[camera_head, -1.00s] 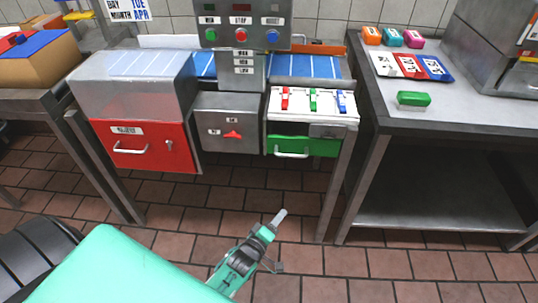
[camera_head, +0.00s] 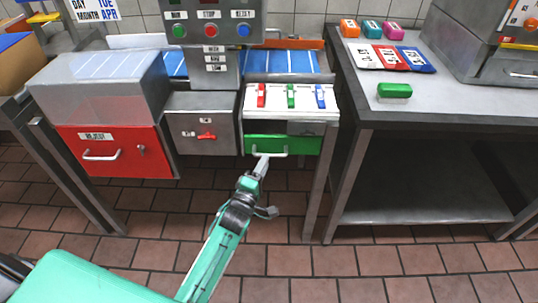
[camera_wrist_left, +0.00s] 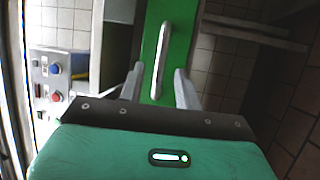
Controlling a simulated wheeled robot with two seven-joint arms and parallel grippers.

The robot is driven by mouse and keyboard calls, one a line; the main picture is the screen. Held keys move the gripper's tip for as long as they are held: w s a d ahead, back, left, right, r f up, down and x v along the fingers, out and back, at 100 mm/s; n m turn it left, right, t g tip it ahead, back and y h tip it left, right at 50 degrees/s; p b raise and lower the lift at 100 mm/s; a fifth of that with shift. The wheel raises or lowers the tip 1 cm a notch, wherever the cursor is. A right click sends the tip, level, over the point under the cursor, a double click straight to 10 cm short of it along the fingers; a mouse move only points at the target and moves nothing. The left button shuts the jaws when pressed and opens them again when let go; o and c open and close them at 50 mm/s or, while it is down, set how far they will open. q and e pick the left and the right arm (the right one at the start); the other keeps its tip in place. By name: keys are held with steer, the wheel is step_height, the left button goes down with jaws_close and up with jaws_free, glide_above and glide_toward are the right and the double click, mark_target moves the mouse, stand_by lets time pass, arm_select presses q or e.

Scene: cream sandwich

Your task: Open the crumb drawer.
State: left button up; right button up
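The green drawer (camera_head: 308,146) sits under a white panel on the right side of the machine and looks shut; I read no label on it. Its pale bar handle (camera_head: 270,154) faces me. My left gripper (camera_head: 262,165) is right at this handle, reaching up from below. In the left wrist view the two fingers (camera_wrist_left: 159,86) are apart, with the lower end of the handle (camera_wrist_left: 163,50) showing between them against the green front (camera_wrist_left: 181,45). I see no finger clearly touching the handle. My right gripper is not in view.
A red drawer (camera_head: 80,140) labelled REJECT is at the left, beside a grey box with a red knob (camera_head: 207,135). The white panel (camera_head: 283,115) carries red, green and blue clips. A table (camera_head: 450,115) stands at the right. The floor in front is clear.

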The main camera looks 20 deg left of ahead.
mark_target(270, 137)
arm_select(q)
steer(key=shift+x, duration=2.3)
jaws_close()
